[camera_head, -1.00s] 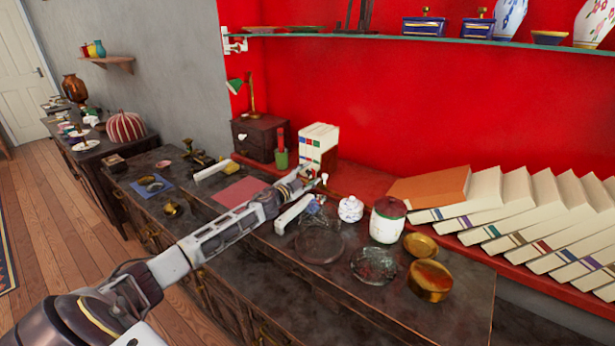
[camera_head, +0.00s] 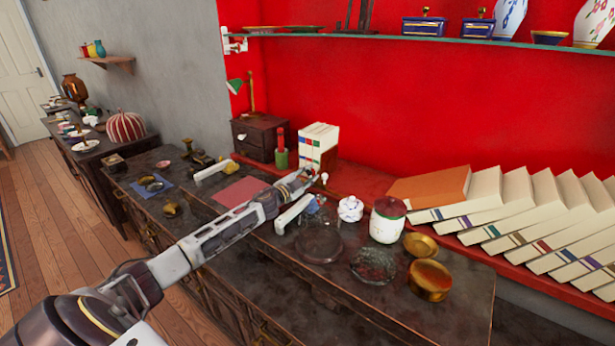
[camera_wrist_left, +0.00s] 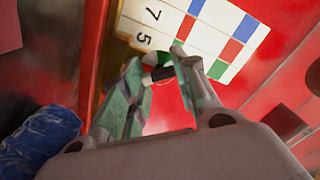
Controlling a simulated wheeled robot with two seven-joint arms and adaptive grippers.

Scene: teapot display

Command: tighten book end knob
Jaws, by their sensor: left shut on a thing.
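My left gripper (camera_head: 314,174) reaches in from the left to the foot of the upright white books (camera_head: 318,146) by the red wall. In the left wrist view the fingers (camera_wrist_left: 162,82) are closed on a small dark knob (camera_wrist_left: 160,74). A rounded piece with green, white and red on it sits just behind the knob. The books' spines, with the numbers 7 and 5 and coloured squares, fill the top of that view. In the head view the fingers hide the knob, and the rest of the book end cannot be made out. My right gripper is in neither view.
A white jar (camera_head: 387,220), a small white pot (camera_head: 350,208), glass dishes and brass bowls (camera_head: 430,280) stand right of my arm. Leaning books (camera_head: 530,220) fill the right. A shelf (camera_head: 400,38) runs above.

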